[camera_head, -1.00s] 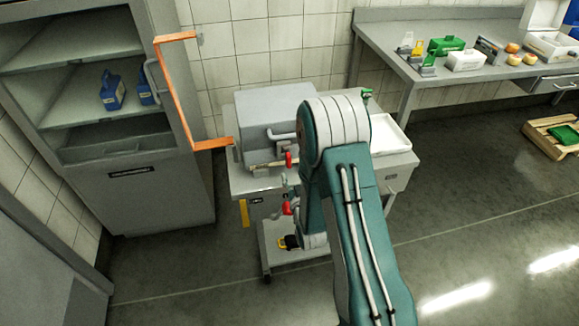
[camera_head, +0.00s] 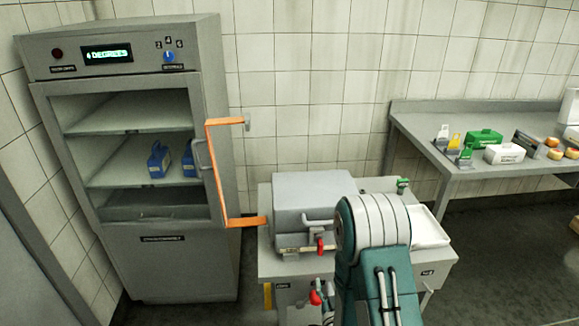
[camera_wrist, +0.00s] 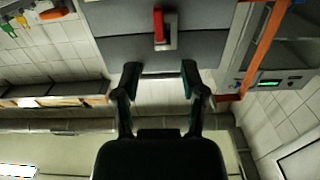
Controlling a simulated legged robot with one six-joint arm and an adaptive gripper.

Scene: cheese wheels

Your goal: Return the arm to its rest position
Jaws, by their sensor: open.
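My gripper (camera_wrist: 160,72) shows in the wrist view with its two dark fingers apart and nothing between them. Beyond the fingertips is a grey box-shaped machine with a red handle (camera_wrist: 158,25); that view looks upside down. In the head view my teal and white arm is folded at the lower right of centre, in front of the metal cart (camera_head: 437,262). The gripper itself is hidden behind the arm there. The grey machine (camera_head: 310,195) stands on the cart just left of my arm, with a red-tipped lever (camera_head: 320,245) on its front.
A tall grey cabinet (camera_head: 165,268) stands left, with blue containers (camera_head: 158,160) on a shelf. An orange frame (camera_head: 212,175) juts from it towards the cart. A white tray (camera_head: 428,230) lies on the cart's right. A side table (camera_head: 415,140) with boxes and cheeses stands right.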

